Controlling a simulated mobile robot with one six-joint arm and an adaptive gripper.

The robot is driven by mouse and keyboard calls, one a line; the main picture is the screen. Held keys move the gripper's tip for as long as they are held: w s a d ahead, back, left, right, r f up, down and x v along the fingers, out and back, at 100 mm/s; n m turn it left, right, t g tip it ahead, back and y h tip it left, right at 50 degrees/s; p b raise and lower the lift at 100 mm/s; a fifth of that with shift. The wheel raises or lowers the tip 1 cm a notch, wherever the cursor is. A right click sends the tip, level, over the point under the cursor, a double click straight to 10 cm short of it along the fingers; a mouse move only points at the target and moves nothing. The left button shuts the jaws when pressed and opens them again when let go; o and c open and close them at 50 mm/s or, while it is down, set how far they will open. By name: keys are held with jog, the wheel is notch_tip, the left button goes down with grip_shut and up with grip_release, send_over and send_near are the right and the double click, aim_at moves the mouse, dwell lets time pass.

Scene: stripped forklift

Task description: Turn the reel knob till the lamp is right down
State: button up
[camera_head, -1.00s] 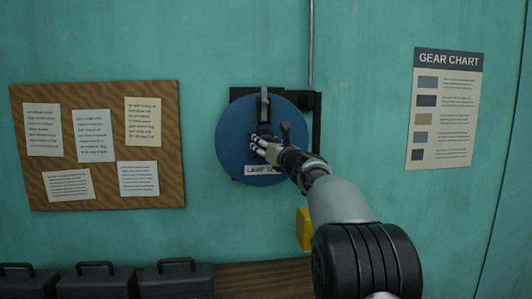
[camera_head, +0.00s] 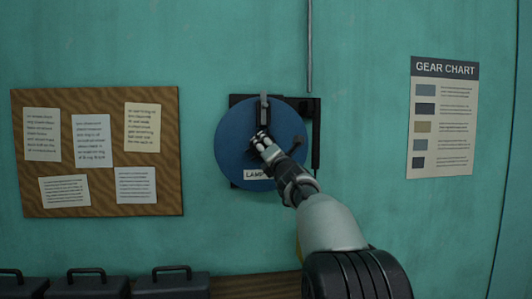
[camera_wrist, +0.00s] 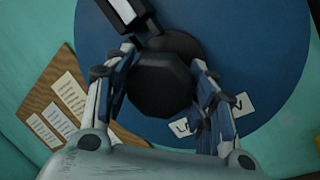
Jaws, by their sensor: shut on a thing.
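The blue round reel (camera_head: 235,150) is on the teal wall, with a label (camera_head: 256,174) starting "LAMP", partly covered by my gripper. A grey upright piece (camera_head: 264,108) shows at the top of the reel. My gripper (camera_head: 262,142) is at the reel's middle. In the wrist view, a dark faceted knob (camera_wrist: 160,88) sits between the fingers of my gripper (camera_wrist: 163,75), which are shut on it from both sides. The blue reel face (camera_wrist: 245,45) fills the background there. The lamp itself is not in view.
A cork board (camera_head: 98,195) with several papers hangs on the left, a gear chart (camera_head: 442,118) on the right. A thin vertical line (camera_head: 310,45) runs up the wall. Black cases (camera_head: 172,285) stand low left. A dark bracket (camera_head: 316,130) sits beside the reel.

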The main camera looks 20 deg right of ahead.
jog(key=shift+m, duration=0.3)
jog(key=o, duration=1.1)
jog(key=v, duration=1.2)
